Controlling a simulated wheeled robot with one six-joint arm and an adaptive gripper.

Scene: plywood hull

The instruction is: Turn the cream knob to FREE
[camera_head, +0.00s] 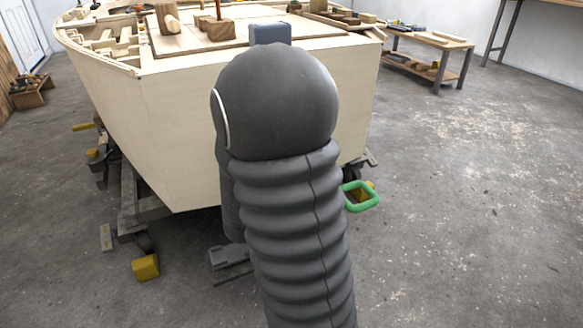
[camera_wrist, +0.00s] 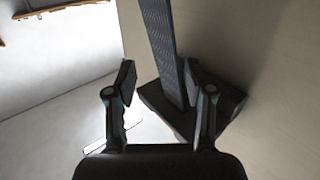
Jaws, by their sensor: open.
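I see no cream knob and no FREE marking in either view. The plywood hull (camera_head: 270,95) fills the middle of the head view, with my dark arm in front of it hiding part of its face. My gripper (camera_wrist: 160,80) shows in the wrist view with its two fingers apart, facing a pale plywood surface (camera_wrist: 270,60). A dark textured bar (camera_wrist: 162,45) runs down between the fingers to a dark angular base (camera_wrist: 225,105). I cannot tell whether the fingers touch it. My gripper is hidden behind the arm in the head view.
Wooden blocks (camera_head: 216,28) lie on the hull's top. A green loop (camera_head: 361,196) shows right of my arm. A yellow block (camera_head: 145,267) sits on the floor at the lower left. A low workbench (camera_head: 430,60) stands at the back right. The floor at right is clear.

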